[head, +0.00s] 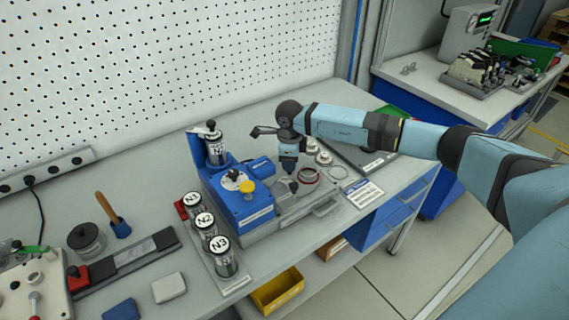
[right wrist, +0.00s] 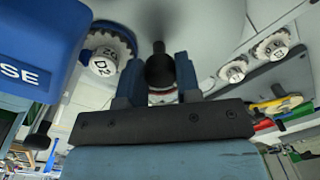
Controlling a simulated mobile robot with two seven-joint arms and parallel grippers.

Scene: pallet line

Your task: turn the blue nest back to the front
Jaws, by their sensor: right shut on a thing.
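I cannot clearly pick out the blue nest; the gripper hides part of the round top. My left gripper is not in view.
A yellow knob (head: 246,187) tops the machine. A white label card (head: 364,194) lies to the right. A yellow bin (head: 277,292) sits below the front edge. A pegboard (head: 210,60) stands behind.

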